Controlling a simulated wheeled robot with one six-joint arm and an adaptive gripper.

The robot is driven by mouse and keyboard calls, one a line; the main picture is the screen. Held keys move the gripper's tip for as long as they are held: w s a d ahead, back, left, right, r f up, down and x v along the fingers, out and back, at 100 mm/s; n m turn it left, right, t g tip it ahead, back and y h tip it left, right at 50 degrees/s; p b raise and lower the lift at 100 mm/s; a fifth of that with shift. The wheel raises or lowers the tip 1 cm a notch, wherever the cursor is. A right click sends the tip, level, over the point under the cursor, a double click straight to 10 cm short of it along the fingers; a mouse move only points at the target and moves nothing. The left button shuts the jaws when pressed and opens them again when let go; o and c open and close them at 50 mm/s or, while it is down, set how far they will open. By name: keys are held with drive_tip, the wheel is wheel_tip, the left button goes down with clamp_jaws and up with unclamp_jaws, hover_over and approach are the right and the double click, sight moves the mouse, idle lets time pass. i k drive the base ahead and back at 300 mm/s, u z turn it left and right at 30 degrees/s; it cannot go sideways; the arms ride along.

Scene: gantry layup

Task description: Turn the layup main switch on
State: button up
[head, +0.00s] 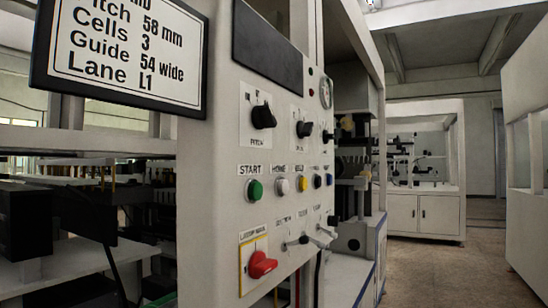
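The layup main switch (262,264) is a red rotary handle on a yellow-edged plate, low on the left of a pale control panel (222,215). A label above it appears to read "LAYUP MAIN". Its handle looks roughly sideways, slightly tilted; I cannot tell from this whether it is on or off. My gripper is not in view, and nothing covers the switch.
A sign (125,50) juts out at upper left. Open floor (450,275) lies right of the panel.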

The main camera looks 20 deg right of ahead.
sight(259, 266)
drive_tip(key=u, duration=0.45)
drive_tip(key=k, duration=1.15)
drive_tip(key=z, duration=0.7)
